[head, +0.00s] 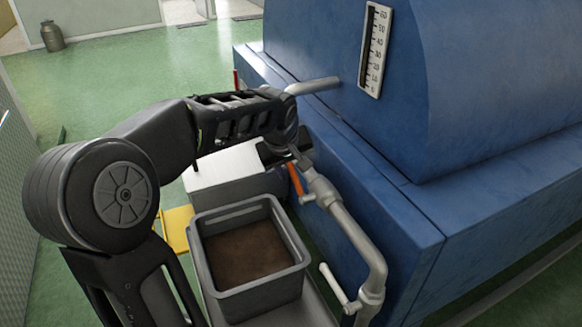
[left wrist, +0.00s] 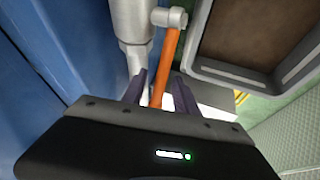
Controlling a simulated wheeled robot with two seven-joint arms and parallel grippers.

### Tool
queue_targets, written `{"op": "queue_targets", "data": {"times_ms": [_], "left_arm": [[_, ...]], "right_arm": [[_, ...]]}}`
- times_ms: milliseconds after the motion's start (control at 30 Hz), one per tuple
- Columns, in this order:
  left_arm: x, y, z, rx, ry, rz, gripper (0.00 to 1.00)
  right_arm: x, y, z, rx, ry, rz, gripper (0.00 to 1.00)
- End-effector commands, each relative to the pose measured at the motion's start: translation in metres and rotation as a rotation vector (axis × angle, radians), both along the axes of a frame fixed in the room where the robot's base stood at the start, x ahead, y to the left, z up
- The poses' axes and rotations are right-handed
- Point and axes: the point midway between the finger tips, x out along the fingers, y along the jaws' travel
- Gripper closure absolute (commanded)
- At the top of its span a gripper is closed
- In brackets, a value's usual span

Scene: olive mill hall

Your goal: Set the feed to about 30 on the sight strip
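The sight strip (head: 376,50), a white scale with numbers up to about 60, is on the upper blue housing; its level is too small to read. An orange lever (head: 296,180) sits on the grey pipe (head: 345,222) beside the lower blue casing. In the left wrist view the orange lever (left wrist: 168,62) runs down between the fingers of my left gripper (left wrist: 160,80). The fingers are apart, with a gap visible on each side of the lever. In the head view my left gripper (head: 288,155) is at the lever's upper end, partly hidden by its wrist. My right gripper is not in view.
A grey crate (head: 282,277) with brown contents stands beside the pipe, close below my left arm. A white box (head: 225,180) is behind it. A second pipe (head: 315,86) sticks out of the blue machine (head: 400,215) near my wrist.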

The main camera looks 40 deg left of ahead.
Motion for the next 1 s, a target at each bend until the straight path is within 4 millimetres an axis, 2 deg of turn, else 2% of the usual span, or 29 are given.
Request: {"op": "queue_targets", "data": {"times_ms": [100,500,1000], "left_arm": [[0.0,0.0,0.0001,0.0,0.0,0.0,0.66],[-0.0001,-0.0001,0.0004,0.0,0.0,-0.001,0.99],[-0.0001,-0.0001,0.0005,0.0,0.0,-0.001,1.0]], "right_arm": [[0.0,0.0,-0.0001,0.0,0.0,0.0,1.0],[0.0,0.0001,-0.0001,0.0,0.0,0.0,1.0],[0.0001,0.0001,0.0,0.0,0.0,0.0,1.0]]}}
